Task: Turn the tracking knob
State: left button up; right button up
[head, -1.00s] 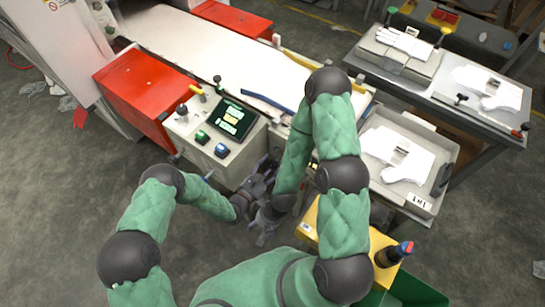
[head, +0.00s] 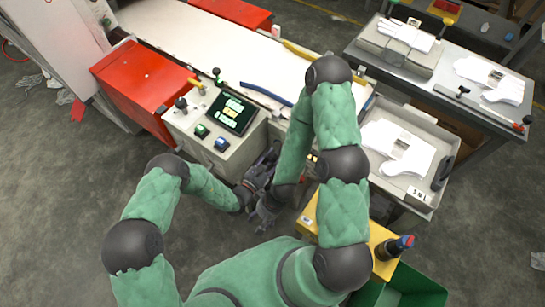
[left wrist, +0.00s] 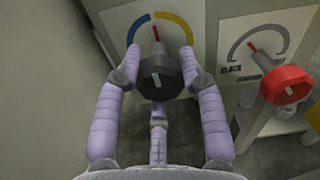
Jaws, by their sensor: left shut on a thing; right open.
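A black knob (left wrist: 160,78) with a white mark sits in the middle of the left wrist view. Behind it is a dial (left wrist: 158,30) with a blue arc, a yellow arc and a red pointer standing nearly upright. My left gripper (left wrist: 158,62) is shut on the black knob, one finger on each side. In the head view my left gripper (head: 258,178) is at the front of the grey control box, and the knob is hidden there. My right gripper (head: 268,212) is open just below it, apparently empty. I cannot read any label naming the tracking knob.
A red knob (left wrist: 287,86) with a grey dial (left wrist: 258,45) stands to the right. The control box (head: 240,152) carries a screen (head: 232,112) and buttons. A glove tray (head: 430,196), a yellow stand (head: 385,268) and a green bin (head: 420,285) are at right.

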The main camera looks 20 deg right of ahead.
pick_arm(q)
jog(key=shift+w+r+m+p, duration=0.15)
jog(key=shift+r+m+p, duration=0.3)
jog(key=shift+m, duration=0.45)
jog(key=shift+f+m+p, duration=0.1)
jog(key=shift+m+p, duration=0.25)
jog(key=shift+m, duration=0.55)
jog(key=o, duration=1.2)
jog(key=shift+c, duration=0.2)
jog(key=shift+f, duration=0.1)
jog(key=shift+r, duration=5)
